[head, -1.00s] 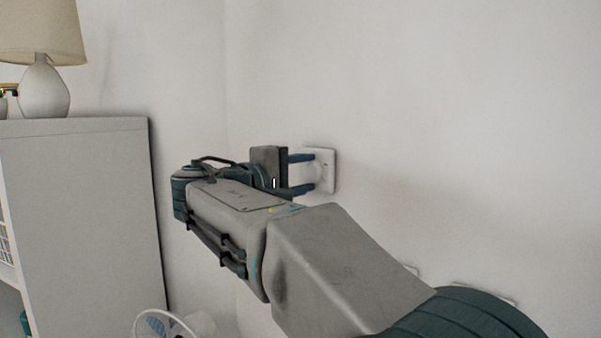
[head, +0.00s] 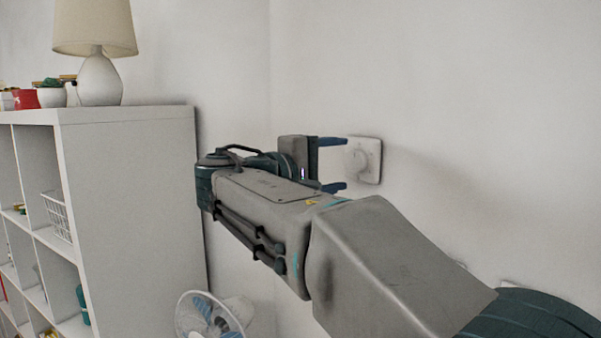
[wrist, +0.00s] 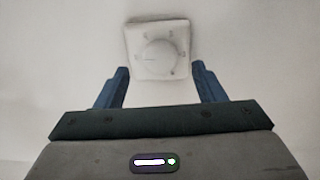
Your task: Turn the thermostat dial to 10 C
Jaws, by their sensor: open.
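The thermostat is a white square plate (head: 371,157) on the wall with a round white dial (head: 355,160) standing out from it. In the wrist view the dial (wrist: 158,56) sits at the middle of the plate (wrist: 159,24), with small faint marks around it that are too blurred to read. My gripper (head: 340,163) is open, its two blue fingers pointing at the wall. The fingertips are just short of the dial, one above and one below it in the head view. In the wrist view they lie to either side, apart from the dial, and nothing is between them.
A white shelf unit (head: 136,190) stands at the left with a lamp (head: 99,80) and small pots on top. A fan (head: 207,316) is low between it and the wall. The wall around the thermostat is bare.

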